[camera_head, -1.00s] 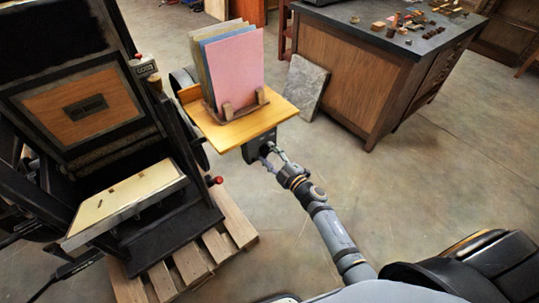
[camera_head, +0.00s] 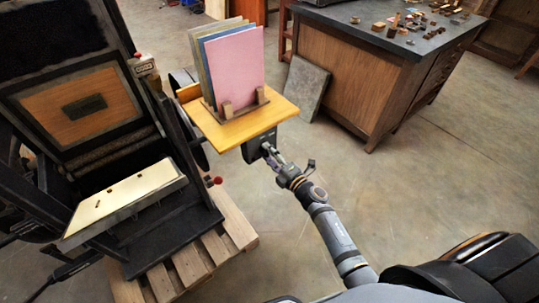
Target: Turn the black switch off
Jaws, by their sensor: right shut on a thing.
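The black switch (camera_head: 253,151) is a dark box mounted just under the front edge of a yellow wooden shelf, near the middle of the head view. My right gripper (camera_head: 268,151) is at the right side of this box, shut on its small switch part. The gripper's tips hide that part, so I cannot tell the switch's position. My left gripper is out of view.
The yellow shelf (camera_head: 284,107) above the switch carries several upright coloured sheets (camera_head: 236,68). A large black press (camera_head: 170,213) stands on a wooden pallet (camera_head: 236,221) at left. A wooden cabinet (camera_head: 345,80) stands at the back right.

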